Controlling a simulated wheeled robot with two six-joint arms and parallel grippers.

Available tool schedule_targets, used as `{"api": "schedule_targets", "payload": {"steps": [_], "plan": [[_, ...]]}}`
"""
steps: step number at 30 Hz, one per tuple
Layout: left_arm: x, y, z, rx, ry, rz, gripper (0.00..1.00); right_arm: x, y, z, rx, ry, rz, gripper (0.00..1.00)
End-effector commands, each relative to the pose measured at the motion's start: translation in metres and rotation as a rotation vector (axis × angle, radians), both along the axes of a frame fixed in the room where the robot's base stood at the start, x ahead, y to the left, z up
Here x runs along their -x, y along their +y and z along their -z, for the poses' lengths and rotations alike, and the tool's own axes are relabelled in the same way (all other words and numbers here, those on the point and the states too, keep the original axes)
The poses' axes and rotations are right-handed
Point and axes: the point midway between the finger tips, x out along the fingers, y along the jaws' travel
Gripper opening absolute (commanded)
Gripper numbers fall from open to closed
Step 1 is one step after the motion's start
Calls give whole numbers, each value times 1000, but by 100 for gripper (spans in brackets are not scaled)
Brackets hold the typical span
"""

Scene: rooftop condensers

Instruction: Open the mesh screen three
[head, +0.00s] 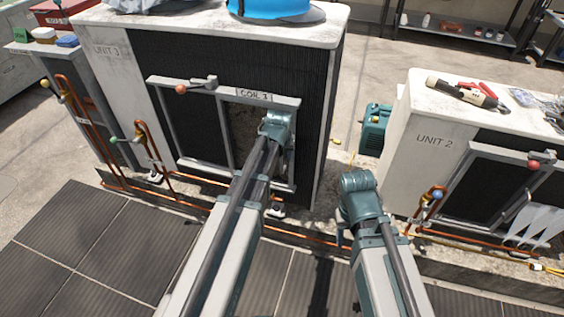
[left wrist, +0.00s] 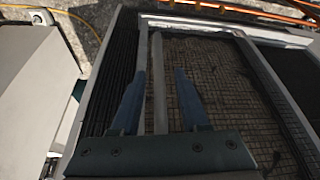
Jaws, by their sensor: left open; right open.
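The framed mesh screen (head: 203,128) sits on the dark front of Unit 3, under a label reading COIL and a number that looks like 3. A lever with a red knob (head: 182,87) lies along its top rail. My left gripper (head: 278,128) is at the screen's right part and hides some of it. In the left wrist view my open left gripper (left wrist: 157,75) has one finger on each side of an upright grey bar (left wrist: 160,85) in front of the brownish mesh; contact cannot be told. My right gripper (head: 356,186) is open, right of Unit 3, with its fingertips mostly hidden.
Unit 2 (head: 427,115) stands at right with tools on top and its own screen. Copper pipes with small valve knobs (head: 113,139) run along the front left. A blue cap (head: 277,10) lies on Unit 3. A teal machine (head: 375,128) stands between the units. Floor tiles (head: 130,235) are clear at left.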

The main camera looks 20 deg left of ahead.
Motion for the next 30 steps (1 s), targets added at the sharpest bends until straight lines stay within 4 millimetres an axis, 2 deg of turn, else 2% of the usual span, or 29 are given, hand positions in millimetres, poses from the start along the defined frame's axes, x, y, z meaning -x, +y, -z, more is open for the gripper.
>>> {"api": "schedule_targets", "payload": {"steps": [2,10,17,18,30], "plan": [[-2,0,5,0,0,0,45,0,0,5,0,0,0,50],[-2,0,4,0,0,0,43,0,0,4,1,0,0,50],[-2,0,4,0,0,0,2,0,0,4,1,0,0,50],[-2,0,4,0,0,0,0,0,0,4,1,0,0,50],[-2,0,4,0,0,0,0,0,0,4,1,0,0,50]]}}
